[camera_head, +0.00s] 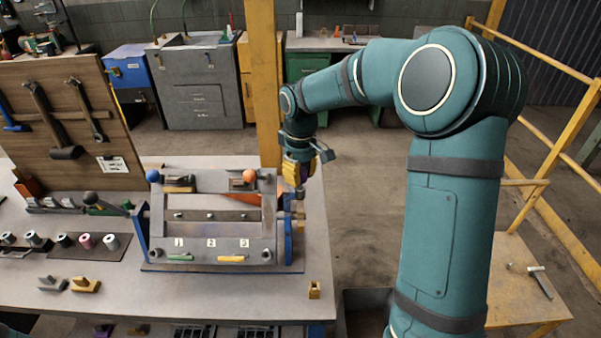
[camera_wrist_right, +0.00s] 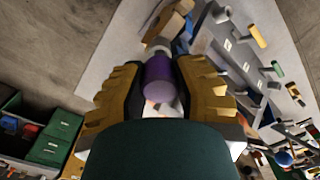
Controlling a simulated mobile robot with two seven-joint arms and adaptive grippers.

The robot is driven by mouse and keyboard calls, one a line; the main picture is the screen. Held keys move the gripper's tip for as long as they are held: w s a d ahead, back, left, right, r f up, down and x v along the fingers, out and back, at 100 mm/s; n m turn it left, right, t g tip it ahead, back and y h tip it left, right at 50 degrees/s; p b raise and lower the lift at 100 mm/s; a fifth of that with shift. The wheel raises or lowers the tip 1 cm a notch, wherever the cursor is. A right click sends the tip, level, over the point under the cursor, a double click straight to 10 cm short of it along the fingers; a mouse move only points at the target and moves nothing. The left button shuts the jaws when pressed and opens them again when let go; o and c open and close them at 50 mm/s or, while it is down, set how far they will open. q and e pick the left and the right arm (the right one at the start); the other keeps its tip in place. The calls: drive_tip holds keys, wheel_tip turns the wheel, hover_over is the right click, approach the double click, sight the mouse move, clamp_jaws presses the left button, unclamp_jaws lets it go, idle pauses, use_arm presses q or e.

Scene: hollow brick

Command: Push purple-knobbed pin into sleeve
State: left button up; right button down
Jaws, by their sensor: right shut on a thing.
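The purple knob (camera_wrist_right: 160,78) of the pin sits between the two yellow fingers of my right gripper (camera_wrist_right: 158,92) in the right wrist view. The gripper is shut on it. A pale collar shows just beyond the knob, close to the fixture's side; how deep the pin sits in the sleeve cannot be told. In the head view my right gripper (camera_head: 298,178) points down at the right end of the grey fixture (camera_head: 212,232), beside its blue side bracket (camera_head: 288,238). The knob and sleeve are too small or hidden there. My left gripper is not in view.
The fixture stands on a grey bench (camera_head: 240,294), with blue and orange balls on its top corners. A wooden tool board (camera_head: 70,125) stands at the left, with several spools in front. A yellow post (camera_head: 262,80) rises behind. The floor right of the bench is partly clear.

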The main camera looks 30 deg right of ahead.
drive_tip(key=shift+f+b, duration=0.75)
drive_tip(key=shift+f, duration=0.45)
drive_tip(key=c, duration=0.7)
unclamp_jaws()
drive_tip(key=shift+c, duration=0.2)
wheel_tip(320, 180, up, 12)
idle(0.3)
